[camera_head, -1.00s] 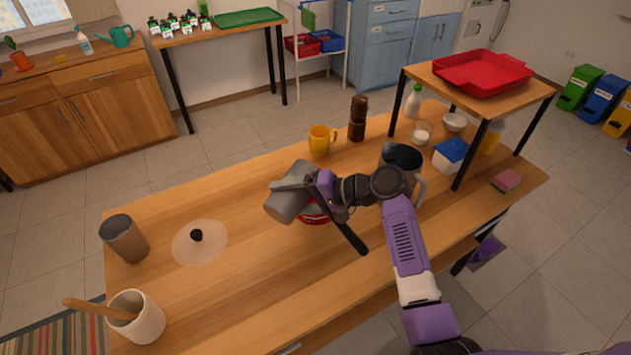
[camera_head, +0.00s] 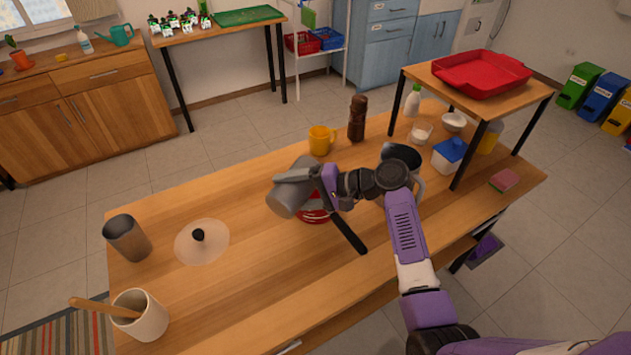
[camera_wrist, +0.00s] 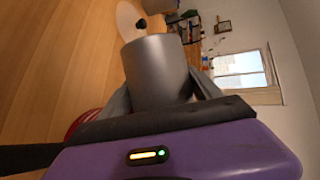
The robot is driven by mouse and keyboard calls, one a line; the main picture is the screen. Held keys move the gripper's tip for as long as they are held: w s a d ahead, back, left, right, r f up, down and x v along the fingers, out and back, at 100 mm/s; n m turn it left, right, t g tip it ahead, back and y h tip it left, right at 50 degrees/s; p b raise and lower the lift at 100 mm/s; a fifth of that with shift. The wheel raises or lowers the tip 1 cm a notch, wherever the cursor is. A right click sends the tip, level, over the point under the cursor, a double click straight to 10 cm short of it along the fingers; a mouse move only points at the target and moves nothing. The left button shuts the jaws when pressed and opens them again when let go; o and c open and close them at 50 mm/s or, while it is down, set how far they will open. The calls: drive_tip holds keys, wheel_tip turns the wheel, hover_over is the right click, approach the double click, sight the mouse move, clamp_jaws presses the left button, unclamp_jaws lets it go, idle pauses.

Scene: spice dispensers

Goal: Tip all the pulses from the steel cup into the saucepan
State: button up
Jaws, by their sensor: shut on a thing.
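A grey steel cup (camera_head: 287,199) is held tilted in my gripper (camera_head: 302,178), above the red saucepan (camera_head: 313,216). The cup's lower end points down and left in the head view. In the wrist view the cup (camera_wrist: 157,72) stands between the two fingers of my gripper (camera_wrist: 162,95), which are shut on it. The saucepan is mostly hidden under the cup and my arm; its dark handle sticks out toward the front right. A red edge of the saucepan (camera_wrist: 86,122) shows in the wrist view. No pulses are visible, and the inside of the cup is hidden.
A clear lid with black knob (camera_head: 198,235), another grey cup (camera_head: 127,238) and a white crock with a wooden spoon (camera_head: 145,315) stand left. A yellow mug (camera_head: 321,140) and brown mill (camera_head: 357,118) stand behind. A raised shelf (camera_head: 535,90) is at right.

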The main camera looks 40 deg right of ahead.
sight(301, 167)
drive_tip(key=shift+w+d+r+m+y+p, duration=0.1)
drive_tip(key=shift+d+r+m+y+p, duration=0.15)
drive_tip(key=shift+r+m+p, duration=0.2)
drive_tip(key=shift+d+r+m+y+p, duration=0.15)
drive_tip(key=shift+r+m+y+p, duration=0.2)
drive_tip(key=shift+r+p, duration=0.2)
idle(0.5)
drive_tip(key=shift+d+r+m+t+y+p, duration=0.4)
drive_tip(key=shift+d+r+m+p, duration=0.05)
drive_tip(key=shift+r+m, duration=0.15)
idle(0.5)
drive_tip(key=shift+w+d+r+m+t+y+p, duration=0.15)
drive_tip(key=shift+d+r+m+t+y+p, duration=0.1)
drive_tip(key=shift+d+r+m+y, duration=0.3)
drive_tip(key=shift+w+d+r+m+t+y+p, duration=0.15)
drive_tip(key=shift+d+r+m+t+y+p, duration=0.2)
drive_tip(key=shift+d+m, duration=0.4)
idle(1.8)
